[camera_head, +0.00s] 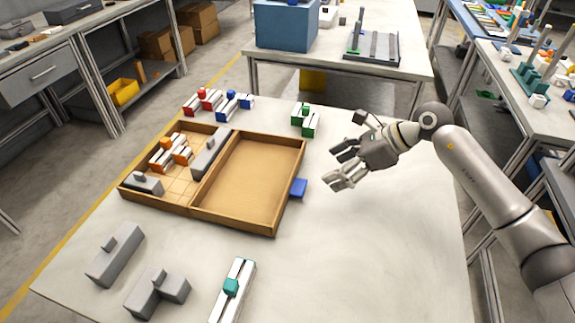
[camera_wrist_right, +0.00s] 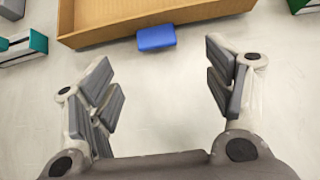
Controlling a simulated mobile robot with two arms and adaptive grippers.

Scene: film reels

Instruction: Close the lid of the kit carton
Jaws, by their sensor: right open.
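The kit carton (camera_head: 190,206) is a shallow brown box on the white table, its base divided and holding grey blocks and an orange-and-white piece. Its lid (camera_head: 252,178) lies folded open to the right of the base, hollow side up and empty. A blue tab (camera_head: 299,188) sticks out from the lid's right edge. In the right wrist view the tab (camera_wrist_right: 156,38) shows against the lid's wall (camera_wrist_right: 110,32), ahead of the fingers. My right gripper (camera_head: 337,168) is open and empty, to the right of the tab and apart from it. My left gripper is out of view.
Red, blue and green pieces (camera_head: 304,119) stand behind the carton. Grey blocks (camera_head: 116,254) and a white piece with a teal knob (camera_head: 232,288) stand at the front. Another table (camera_head: 345,62) stands behind.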

